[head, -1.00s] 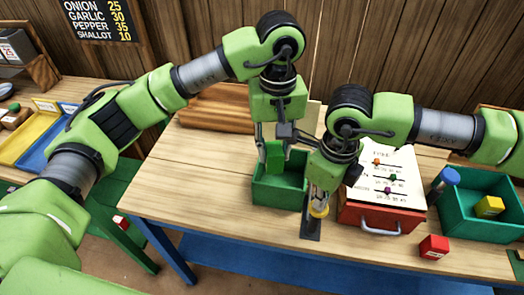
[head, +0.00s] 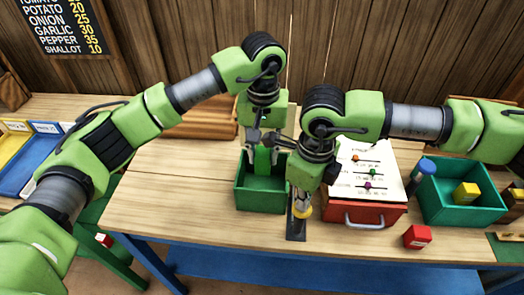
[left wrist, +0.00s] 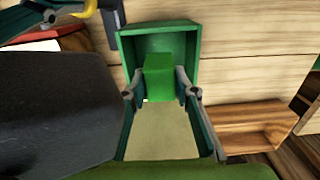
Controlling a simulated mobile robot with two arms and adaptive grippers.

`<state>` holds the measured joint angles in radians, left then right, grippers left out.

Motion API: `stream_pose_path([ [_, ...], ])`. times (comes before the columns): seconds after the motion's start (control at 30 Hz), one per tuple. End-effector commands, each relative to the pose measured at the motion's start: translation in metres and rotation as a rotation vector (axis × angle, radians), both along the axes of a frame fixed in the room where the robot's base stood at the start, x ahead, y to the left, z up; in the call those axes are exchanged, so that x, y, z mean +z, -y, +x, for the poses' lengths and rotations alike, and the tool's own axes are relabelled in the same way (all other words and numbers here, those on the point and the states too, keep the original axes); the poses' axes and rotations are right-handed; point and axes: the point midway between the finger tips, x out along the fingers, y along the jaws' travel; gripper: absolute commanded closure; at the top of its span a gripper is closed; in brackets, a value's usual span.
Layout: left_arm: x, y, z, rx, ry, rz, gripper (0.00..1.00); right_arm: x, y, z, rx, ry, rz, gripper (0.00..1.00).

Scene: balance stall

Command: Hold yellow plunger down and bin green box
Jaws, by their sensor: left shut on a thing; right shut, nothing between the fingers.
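My left gripper (head: 263,158) is shut on the green box (head: 262,163) and holds it over the open green bin (head: 262,207). In the left wrist view, the green box (left wrist: 164,77) sits between the fingertips (left wrist: 162,98), with the bin's rim (left wrist: 158,27) around and behind it. My right gripper (head: 302,200) is shut and empty, pointing down with its tips at the yellow plunger (head: 302,213). The plunger stands on a dark base just right of the bin's front corner. The right gripper partly hides it, so its height is hard to tell.
A red box (head: 364,214) with a handle and a slider sheet stands right of the plunger. A small red block (head: 417,237) lies before it. A green tray (head: 480,214) with a yellow block is further right. The table's left part (head: 160,190) is clear.

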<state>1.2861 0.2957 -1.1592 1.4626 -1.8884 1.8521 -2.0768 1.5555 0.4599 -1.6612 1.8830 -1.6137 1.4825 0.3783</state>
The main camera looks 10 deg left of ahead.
Motion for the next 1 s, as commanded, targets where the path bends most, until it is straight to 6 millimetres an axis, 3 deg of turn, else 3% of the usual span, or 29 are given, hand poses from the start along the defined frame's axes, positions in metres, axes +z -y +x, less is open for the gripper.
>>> stream_pose_path([
  [0.43, -0.006, 0.000, 0.005, 0.001, 0.000, 0.000, 0.95, -0.001, 0.000, 0.000, 0.000, 0.000, -0.001, 1.00],
  [0.47, -0.006, 0.000, 0.005, 0.001, 0.000, 0.000, 0.68, -0.001, 0.000, 0.000, -0.001, 0.000, -0.001, 1.00],
  [0.5, -0.006, 0.000, 0.005, 0.001, 0.000, 0.000, 0.57, -0.001, 0.000, 0.000, -0.001, 0.000, -0.001, 1.00],
  [0.53, -0.006, 0.000, 0.005, 0.001, 0.000, 0.000, 0.53, -0.001, 0.000, 0.000, -0.001, 0.000, -0.001, 1.00],
  [0.87, -0.005, 0.000, 0.005, 0.001, 0.000, 0.001, 0.53, -0.001, 0.000, 0.000, 0.000, 0.000, -0.001, 1.00],
  [1.0, 0.007, 0.000, 0.006, 0.001, 0.003, 0.000, 0.53, -0.001, 0.000, 0.000, 0.000, 0.000, -0.001, 1.00],
])
